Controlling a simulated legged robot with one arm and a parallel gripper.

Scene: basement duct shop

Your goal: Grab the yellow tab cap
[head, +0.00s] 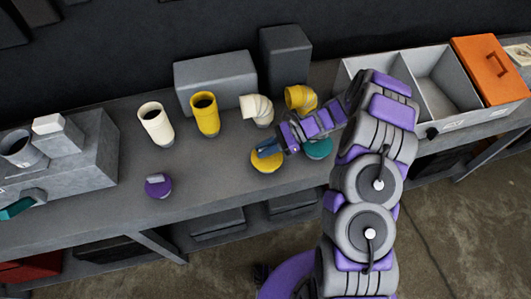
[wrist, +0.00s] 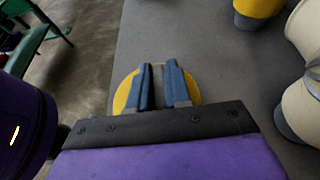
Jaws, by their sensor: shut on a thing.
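The yellow tab cap (head: 265,160) lies on the grey bench, near the middle of the front part. In the wrist view its yellow disc (wrist: 125,96) shows around my gripper's fingers. My gripper (head: 267,150) reaches it from the right, with its blue fingers (wrist: 164,88) shut on the cap's tab. The tab is mostly hidden between the fingers. The cap appears to rest on the bench.
A teal cap (head: 318,149) sits just right, partly under my arm. A purple tab cap (head: 158,186) lies left. Cream and yellow pipes (head: 205,114) stand behind. A divided grey bin (head: 437,100) with an orange lid (head: 490,72) is at right. The bench's front edge is close.

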